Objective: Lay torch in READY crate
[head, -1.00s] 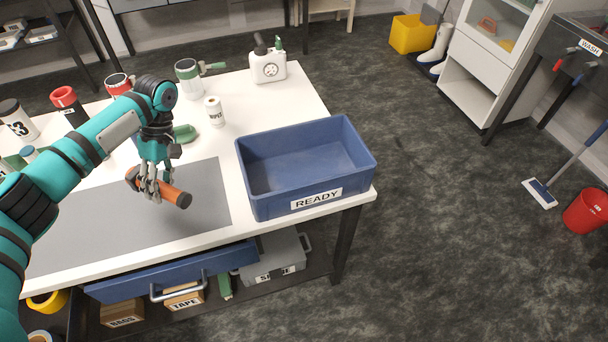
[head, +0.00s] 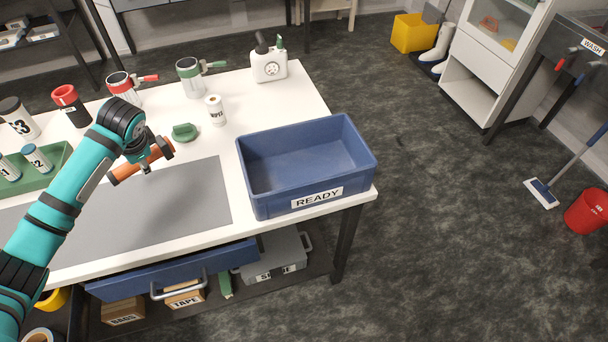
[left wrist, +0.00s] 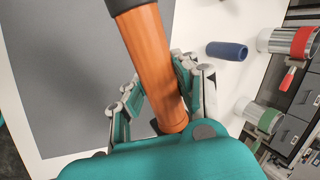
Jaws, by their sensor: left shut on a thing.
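The torch (head: 128,170) is an orange cylinder with dark ends. My left gripper (head: 146,162) is shut on it and holds it over the back edge of the grey mat, mostly hidden behind my wrist in the head view. In the left wrist view the torch (left wrist: 152,60) runs between the two fingers of the left gripper (left wrist: 158,95). The READY crate (head: 270,203) is a blue open box at the right end of the bench, and its visible floor is empty. The torch is left of the crate and apart from it. My right gripper is not in view.
Red (head: 122,86) and green (head: 190,78) handled containers and a white jug (head: 268,66) stand behind. The grey mat (head: 190,210) is clear.

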